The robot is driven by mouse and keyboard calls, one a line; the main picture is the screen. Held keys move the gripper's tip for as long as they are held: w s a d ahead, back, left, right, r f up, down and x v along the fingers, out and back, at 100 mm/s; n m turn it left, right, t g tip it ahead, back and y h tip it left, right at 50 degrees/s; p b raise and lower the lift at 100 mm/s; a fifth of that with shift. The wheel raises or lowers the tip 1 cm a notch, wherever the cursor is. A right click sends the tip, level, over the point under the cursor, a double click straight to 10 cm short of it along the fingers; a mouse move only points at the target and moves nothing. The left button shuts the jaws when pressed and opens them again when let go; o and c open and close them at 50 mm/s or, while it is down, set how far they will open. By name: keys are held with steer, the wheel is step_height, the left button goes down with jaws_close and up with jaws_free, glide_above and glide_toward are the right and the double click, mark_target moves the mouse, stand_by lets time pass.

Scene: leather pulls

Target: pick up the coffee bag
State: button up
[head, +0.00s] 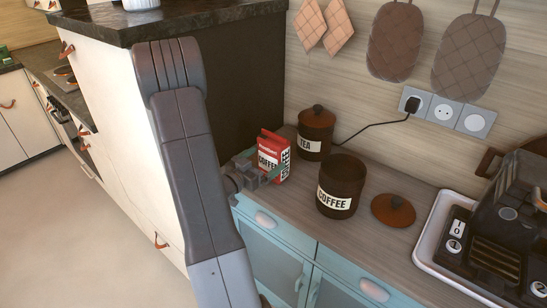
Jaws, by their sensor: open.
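The coffee bag (267,155) is a small red and white packet with "COFFEE" on its front. It stands upright on the wooden counter, near the dark side panel of the tall cabinet. My gripper (266,174) is open at the bag's front, with its fingers around or just before the bag's lower part. I cannot tell whether the fingers touch it. The gripper hides part of the bag's lower front. My grey arm comes up from the bottom and bends down towards the counter.
An open brown coffee canister (341,187) stands right of the bag, with its lid (393,210) on the counter beside it. A lidded tea canister (316,133) stands behind. A coffee machine (508,225) sits on a white tray (429,256) at right. A black cord (372,126) runs behind the canisters.

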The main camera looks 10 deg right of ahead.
mark_target(267, 157)
steer(key=p+x, duration=0.1)
steer(key=x, duration=0.4)
steer(key=shift+s+d+r+p, duration=0.1)
steer(key=shift+r+p, duration=0.1)
steer(key=shift+p, duration=0.1)
steer(key=c, duration=0.8)
steer(key=shift+o, duration=0.2)
steer(key=shift+r, duration=0.15)
